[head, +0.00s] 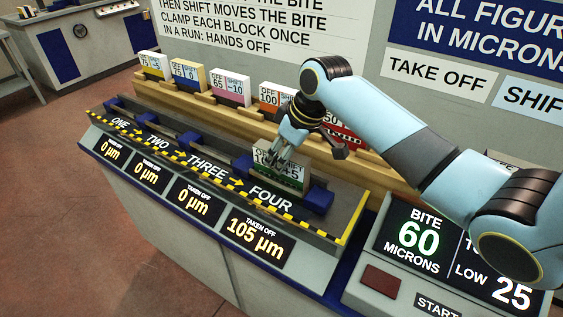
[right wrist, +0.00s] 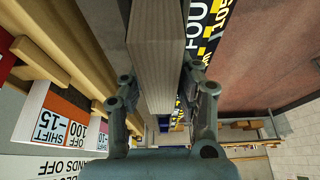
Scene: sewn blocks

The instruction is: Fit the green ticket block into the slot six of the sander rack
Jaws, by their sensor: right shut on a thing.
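The green ticket block (head: 292,179), a white-faced block with a green lower band, is at the section marked FOUR of the sander rack (head: 338,227). My right gripper (head: 285,150) is shut on its upper part, and the block looks upright between two blue clamps (head: 318,199). I cannot tell whether its base is seated. In the right wrist view the block (right wrist: 156,65) shows its pale grained side between both fingers. The rack labels read ONE to FOUR; no slot marked six is in view. My left gripper is not in view.
Behind the rack, a wooden ledge (head: 190,103) holds other ticket blocks: yellow (head: 152,65), blue (head: 188,74), magenta (head: 230,88), orange (head: 272,99) and red. My right arm partly covers that row. A control panel (head: 400,285) reading BITE 60 stands at the right.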

